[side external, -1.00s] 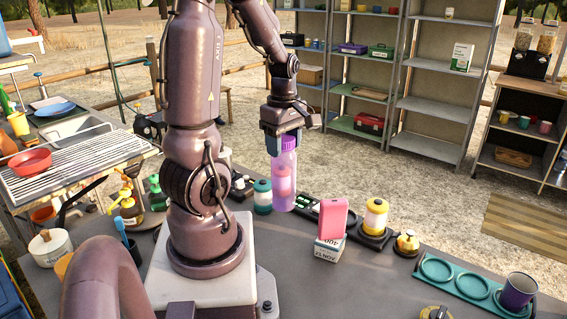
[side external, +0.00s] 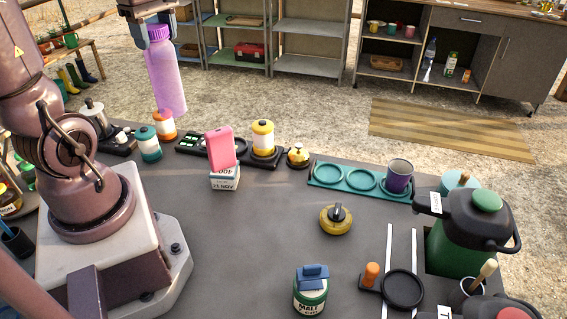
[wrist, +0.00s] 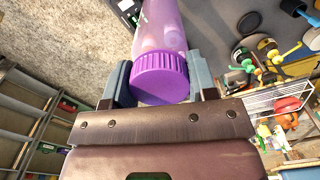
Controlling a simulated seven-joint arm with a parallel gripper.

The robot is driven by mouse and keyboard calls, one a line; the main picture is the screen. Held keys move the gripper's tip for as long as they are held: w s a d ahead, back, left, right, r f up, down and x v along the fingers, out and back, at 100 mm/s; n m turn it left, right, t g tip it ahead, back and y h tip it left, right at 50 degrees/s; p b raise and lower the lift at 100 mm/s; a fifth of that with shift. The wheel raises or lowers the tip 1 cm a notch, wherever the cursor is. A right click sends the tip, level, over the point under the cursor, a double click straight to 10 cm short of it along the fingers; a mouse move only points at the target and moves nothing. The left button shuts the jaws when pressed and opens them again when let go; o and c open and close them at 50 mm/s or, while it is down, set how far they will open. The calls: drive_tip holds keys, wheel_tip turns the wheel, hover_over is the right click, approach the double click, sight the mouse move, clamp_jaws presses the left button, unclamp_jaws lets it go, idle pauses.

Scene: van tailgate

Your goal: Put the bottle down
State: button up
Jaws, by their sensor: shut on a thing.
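A translucent purple bottle (side external: 166,84) with a purple cap hangs upright from my gripper (side external: 156,33) at the upper left of the side view. In the wrist view the ridged purple cap (wrist: 160,78) sits between the two grey fingers of my gripper (wrist: 160,84), which are shut on it. The bottle's base appears above the level of the grey tabletop (side external: 265,235), near its far left edge. Whether its base is over the table or beyond the edge is hard to tell.
A pink object on a white calendar block (side external: 225,178), yellow lantern (side external: 263,140) and bell (side external: 298,156) stand to the right. The table's middle is clear.

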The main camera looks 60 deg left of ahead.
drive_tip(key=w+d+m, duration=0.2)
drive_tip(key=d+m, duration=0.5)
drive_tip(key=d, duration=0.2)
drive_tip(key=w+d+m, duration=0.3)
drive_tip(key=d+m, duration=0.4)
drive_tip(key=d, duration=0.2)
drive_tip(key=w+a+f, duration=0.2)
drive_tip(key=w+f, duration=1.1)
drive_tip(key=f, duration=0.5)
drive_tip(key=shift+w+a, duration=0.25)
drive_tip(key=shift+w, duration=0.15)
drive_tip(key=shift+f, duration=0.15)
drive_tip(key=o, duration=1.2)
drive_tip(key=shift+c, duration=0.2)
